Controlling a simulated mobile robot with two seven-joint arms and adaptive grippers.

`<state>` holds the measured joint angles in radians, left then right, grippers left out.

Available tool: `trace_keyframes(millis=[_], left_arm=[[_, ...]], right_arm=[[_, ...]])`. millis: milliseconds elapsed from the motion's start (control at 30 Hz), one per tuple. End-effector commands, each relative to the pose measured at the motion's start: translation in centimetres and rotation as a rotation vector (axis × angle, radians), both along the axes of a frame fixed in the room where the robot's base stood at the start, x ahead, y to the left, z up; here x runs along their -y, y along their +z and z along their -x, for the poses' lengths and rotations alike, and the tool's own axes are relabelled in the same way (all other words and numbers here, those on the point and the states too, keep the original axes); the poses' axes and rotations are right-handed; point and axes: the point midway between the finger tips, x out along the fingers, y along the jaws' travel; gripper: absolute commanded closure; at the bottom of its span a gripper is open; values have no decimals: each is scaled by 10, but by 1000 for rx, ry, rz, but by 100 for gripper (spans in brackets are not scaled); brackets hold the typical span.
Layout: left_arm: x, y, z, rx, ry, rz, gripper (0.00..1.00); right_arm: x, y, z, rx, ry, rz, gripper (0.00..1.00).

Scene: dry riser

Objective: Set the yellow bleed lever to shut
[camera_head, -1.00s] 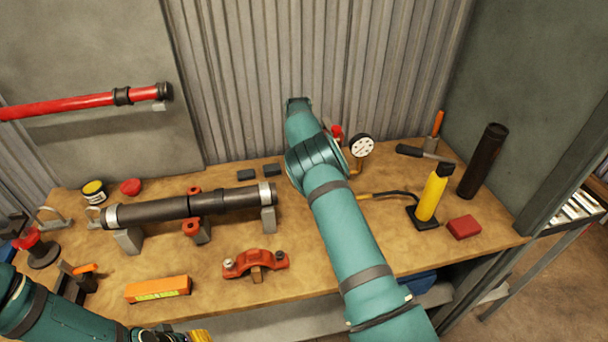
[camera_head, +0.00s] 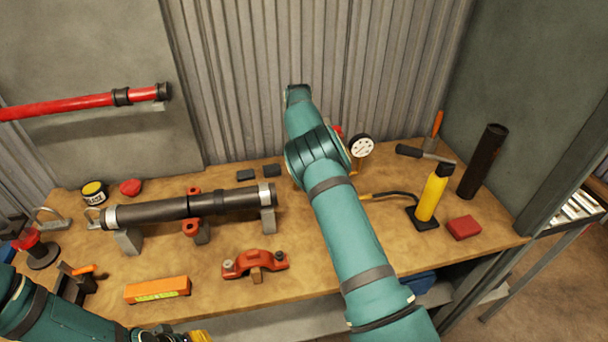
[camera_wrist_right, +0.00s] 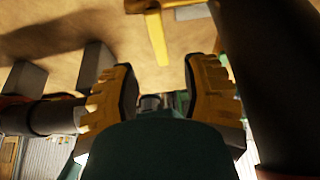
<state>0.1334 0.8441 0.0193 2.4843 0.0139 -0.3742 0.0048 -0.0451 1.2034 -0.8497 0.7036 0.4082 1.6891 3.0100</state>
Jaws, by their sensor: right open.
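In the head view my right arm hides the lever and right gripper; the white-faced gauge (camera_head: 361,147) shows beside the arm. My left gripper (camera_head: 200,336) shows only a yellow tip at the bottom edge.
A dark pipe (camera_head: 160,210) rests on grey blocks on the wooden bench (camera_head: 330,280). A red clamp (camera_head: 255,262) and orange box (camera_head: 157,289) lie in front. A yellow pump (camera_head: 431,195), red block (camera_head: 464,228) and black cylinder (camera_head: 482,160) stand right.

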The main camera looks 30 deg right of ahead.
Motion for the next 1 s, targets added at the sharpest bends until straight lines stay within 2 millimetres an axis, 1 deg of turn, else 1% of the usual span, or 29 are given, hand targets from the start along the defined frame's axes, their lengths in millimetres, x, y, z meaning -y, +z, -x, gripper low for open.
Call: trace_keyframes(millis=[33,200,367,500,1000], left_arm=[[0,0,0,0,0,0,54],[0,0,0,0,0,0,54],[0,0,0,0,0,0,54],[0,0,0,0,0,0,54],[0,0,0,0,0,0,54]], right_arm=[[0,11,0,3,1,0,54],[0,38,0,1,-1,0,54],[0,53,1,-2,-1,0,54],[0,57,1,-3,-1,0,54],[0,56,1,-3,-1,-1,54]])
